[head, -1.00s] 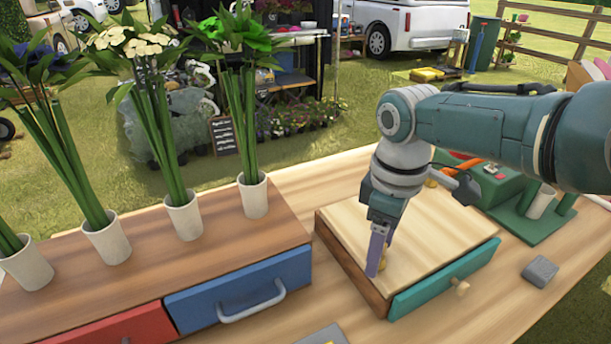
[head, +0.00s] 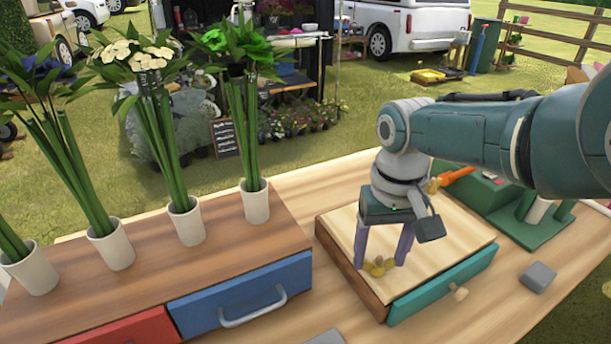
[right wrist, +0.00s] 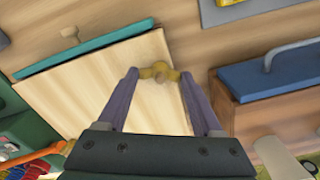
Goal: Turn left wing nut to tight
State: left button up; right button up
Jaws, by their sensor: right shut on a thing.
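The left wing nut (head: 378,266), a small brass-yellow piece with two wings, sits on top of the light wooden box (head: 445,236) near its front left corner. It also shows in the right wrist view (right wrist: 159,72), its wings reaching sideways to both fingers. My right gripper (head: 381,262) points down over it, with one purple finger at each wing end, shut on it. In the right wrist view the gripper (right wrist: 159,77) straddles the nut. A second yellow wing nut (head: 433,186) is at the box's back, partly behind my wrist. My left gripper is not in view.
A teal drawer front (head: 445,283) with a knob faces forward. A wooden unit with a blue drawer (head: 240,291) and several potted flowers stands left. A grey block (head: 538,277) and a green stand (head: 515,222) are at right.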

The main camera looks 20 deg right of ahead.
aim_at(380, 260)
jog(key=m, duration=0.6)
jog(key=shift+a+r, duration=0.1)
jog(key=shift+r, duration=0.05)
jog(key=m, duration=0.4)
jog(key=shift+m, duration=1.9)
jog(key=o, duration=1.4)
jog(key=shift+c, duration=0.2)
notch_tip(380, 260, up, 10)
jog(key=p, duration=0.9)
jog(key=shift+f, duration=0.2)
